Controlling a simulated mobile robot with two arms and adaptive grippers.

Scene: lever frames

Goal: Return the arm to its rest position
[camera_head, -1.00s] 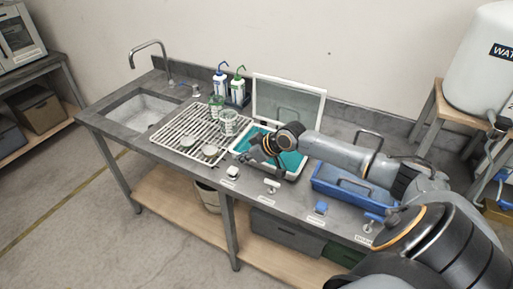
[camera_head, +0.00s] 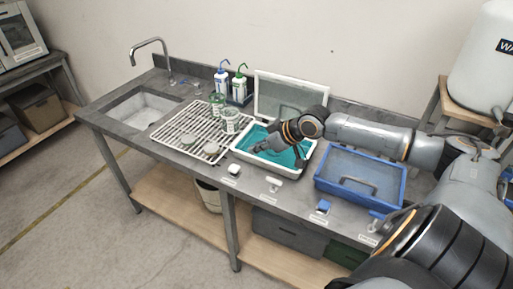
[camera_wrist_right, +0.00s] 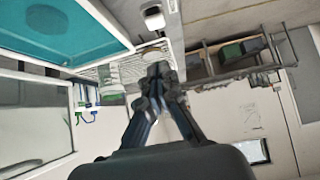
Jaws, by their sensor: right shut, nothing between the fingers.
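My right arm (camera_head: 368,134) reaches in from the right over the bench. Its gripper (camera_head: 256,148) is shut and empty, above the teal-bottomed tray (camera_head: 238,152) with the raised clear lid (camera_head: 290,97). In the right wrist view the fingers (camera_wrist_right: 158,70) are together with nothing between them. The teal tray (camera_wrist_right: 60,32) is at the upper left there. My left gripper is not in view.
A white rack (camera_head: 168,146) with glassware and dishes lies left of the tray. Two wash bottles (camera_head: 222,82) stand behind it. Several small levers, one blue (camera_head: 323,206), line the front edge.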

